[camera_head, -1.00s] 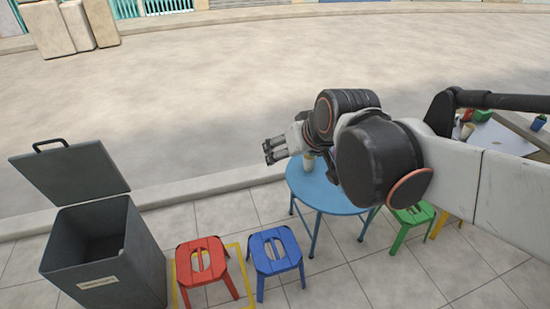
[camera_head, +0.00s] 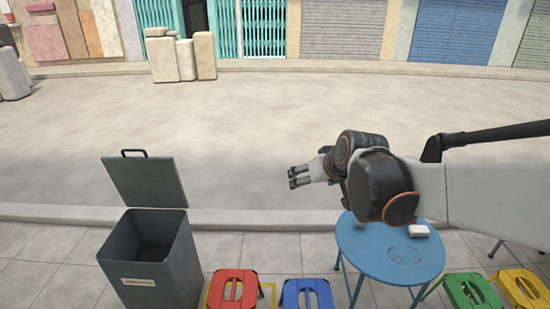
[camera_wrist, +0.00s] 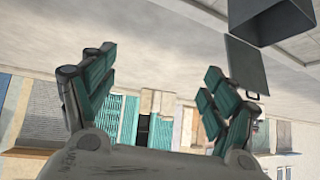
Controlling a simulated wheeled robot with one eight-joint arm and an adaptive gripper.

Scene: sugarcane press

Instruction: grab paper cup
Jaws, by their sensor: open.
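My gripper (camera_head: 299,176) is in the middle of the head view, pointing left, beyond the upper left of the round blue table (camera_head: 372,262). In the wrist view its two teal-padded fingers (camera_wrist: 160,65) are spread apart with nothing between them. No paper cup shows clearly now. My arm covers the far part of the tabletop, so a cup there may be hidden. A small white block-like item (camera_head: 419,231) lies on the table's right side.
An open grey bin (camera_head: 150,262) stands at the left, its lid (camera_head: 146,182) raised; it also shows in the wrist view (camera_wrist: 270,22). Red (camera_head: 232,290), blue (camera_head: 306,293), green (camera_head: 472,291) and yellow (camera_head: 524,288) stools stand along the front.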

